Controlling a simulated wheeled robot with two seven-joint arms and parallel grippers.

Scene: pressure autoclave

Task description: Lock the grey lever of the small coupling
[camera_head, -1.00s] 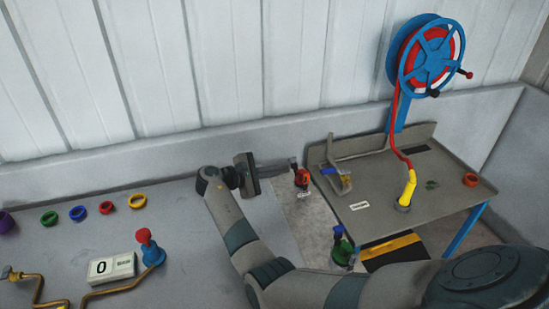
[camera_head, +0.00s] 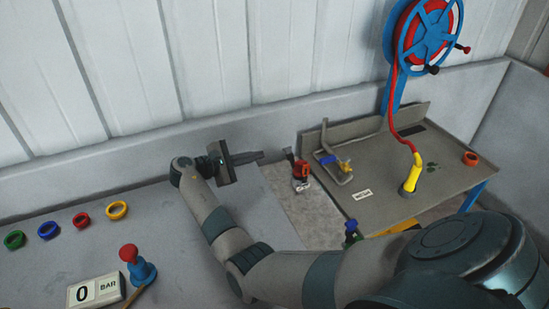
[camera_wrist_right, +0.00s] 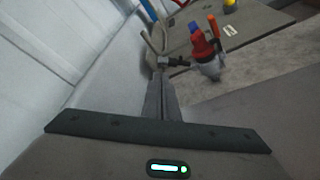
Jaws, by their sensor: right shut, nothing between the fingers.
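The small coupling (camera_head: 301,172) appears as a red fitting with a silver lower part, standing near the wall between the grey bench and the table. A dark grey lever-like piece (camera_head: 290,156) rises at its left side. In the right wrist view the red fitting (camera_wrist_right: 207,52) is right of the fingertips, and the grey piece (camera_wrist_right: 173,62) lies just beyond them. Whether it is locked I cannot tell. My right gripper (camera_head: 262,155) is shut and empty, pointing right toward the lever with a small gap in the head view. My left gripper is not in view.
The table (camera_head: 440,190) at right carries a bent grey bracket with a blue part (camera_head: 327,159) and a yellow hose end (camera_head: 413,174). A blue reel (camera_head: 428,38) stands behind. A red-knobbed valve (camera_head: 130,256) and a 0 BAR display (camera_head: 95,290) are at lower left.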

